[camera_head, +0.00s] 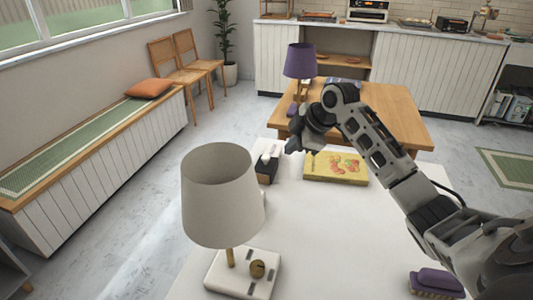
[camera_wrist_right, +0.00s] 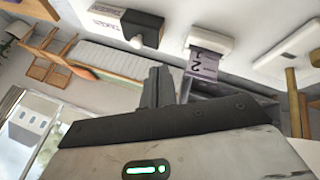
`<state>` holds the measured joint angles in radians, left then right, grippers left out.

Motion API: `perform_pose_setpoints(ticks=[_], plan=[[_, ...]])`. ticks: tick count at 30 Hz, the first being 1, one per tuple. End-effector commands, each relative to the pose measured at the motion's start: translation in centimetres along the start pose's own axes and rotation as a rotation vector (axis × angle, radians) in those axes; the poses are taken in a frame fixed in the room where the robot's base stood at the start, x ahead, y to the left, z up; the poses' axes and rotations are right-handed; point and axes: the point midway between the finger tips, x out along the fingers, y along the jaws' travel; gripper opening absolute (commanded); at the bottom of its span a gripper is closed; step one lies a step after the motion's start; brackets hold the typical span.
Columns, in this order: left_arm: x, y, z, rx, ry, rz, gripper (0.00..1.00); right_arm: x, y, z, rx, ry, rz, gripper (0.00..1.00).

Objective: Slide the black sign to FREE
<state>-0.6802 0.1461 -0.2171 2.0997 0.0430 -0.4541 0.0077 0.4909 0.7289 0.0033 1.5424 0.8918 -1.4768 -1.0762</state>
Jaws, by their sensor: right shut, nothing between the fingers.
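The black sign (camera_head: 267,168) stands on the white table, behind and right of the cream lamp in the head view. In the right wrist view the black sign (camera_wrist_right: 122,22) appears upside down, with a pale label that seems to read TAKEN and a round white knob on it. My right gripper (camera_head: 290,148) is just right of and above the sign in the head view. In the wrist view its fingers (camera_wrist_right: 158,82) are together and empty, apart from the knob. My left gripper is not in view.
A white holder with a purplish lettered plate (camera_wrist_right: 208,60) is beside the black sign. The cream lamp (camera_head: 220,195) stands close in front. A yellow picture box (camera_head: 336,167) lies to the right, and a purple brush (camera_head: 437,282) lies near the front. The table's middle (camera_head: 330,225) is clear.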

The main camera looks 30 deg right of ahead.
Motion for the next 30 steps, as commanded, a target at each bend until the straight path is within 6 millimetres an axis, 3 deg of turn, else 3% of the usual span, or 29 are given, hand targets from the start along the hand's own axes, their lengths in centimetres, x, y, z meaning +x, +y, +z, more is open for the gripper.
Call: perform_pose_setpoints(ticks=[8,20,30], plan=[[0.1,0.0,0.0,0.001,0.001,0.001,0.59,1.6,0.0,-0.1,0.003,0.003,-0.002,0.0],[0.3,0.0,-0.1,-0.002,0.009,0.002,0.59,10.1,-0.1,-0.1,0.004,0.002,-0.003,0.0],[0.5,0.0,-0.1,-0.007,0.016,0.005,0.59,12.1,2.8,0.2,0.001,0.001,0.001,0.0]])
